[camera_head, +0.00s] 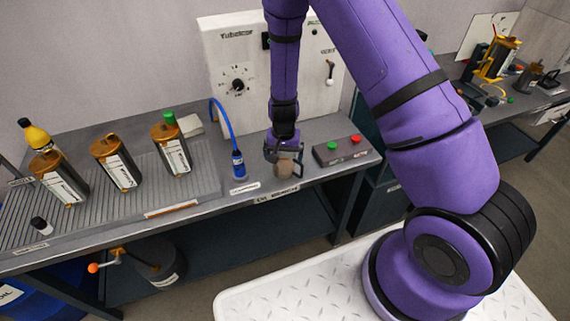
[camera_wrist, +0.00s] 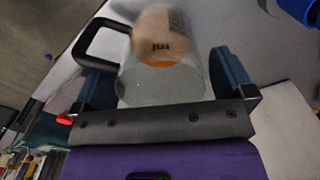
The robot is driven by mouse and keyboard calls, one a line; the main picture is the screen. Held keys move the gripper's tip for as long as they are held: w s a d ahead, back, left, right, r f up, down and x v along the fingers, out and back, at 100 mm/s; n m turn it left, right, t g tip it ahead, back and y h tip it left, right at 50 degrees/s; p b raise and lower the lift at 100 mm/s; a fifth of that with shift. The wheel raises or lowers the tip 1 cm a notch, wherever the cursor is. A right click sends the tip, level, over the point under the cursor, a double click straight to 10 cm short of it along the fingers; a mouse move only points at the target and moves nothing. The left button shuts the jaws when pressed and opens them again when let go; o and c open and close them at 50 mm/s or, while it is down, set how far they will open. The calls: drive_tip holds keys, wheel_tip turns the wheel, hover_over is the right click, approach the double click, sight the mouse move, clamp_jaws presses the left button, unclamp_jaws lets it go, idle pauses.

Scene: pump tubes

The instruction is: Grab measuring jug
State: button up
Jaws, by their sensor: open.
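The measuring jug (camera_head: 285,169) stands on the grey bench below my gripper (camera_head: 284,148), and is partly hidden by it. In the wrist view the jug (camera_wrist: 162,84) is clear with a tan, orange-edged part and dark lettering. Its dark handle (camera_wrist: 84,38) sticks out to the left. My gripper (camera_wrist: 164,78) is open, with one dark blue finger on each side of the jug's body. A small gap seems to show at the right finger; I cannot tell whether the left finger touches.
A blue-capped bottle (camera_head: 238,166) with a blue tube stands left of the jug. A button box (camera_head: 340,149) with red and green buttons sits close on the right. Several amber canisters (camera_head: 117,162) stand on the ribbed mat farther left. A white panel (camera_head: 222,62) rises behind.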

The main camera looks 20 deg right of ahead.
drive_tip(key=shift+f, duration=1)
drive_tip(key=c, duration=0.8)
drive_tip(key=shift+r, duration=0.15)
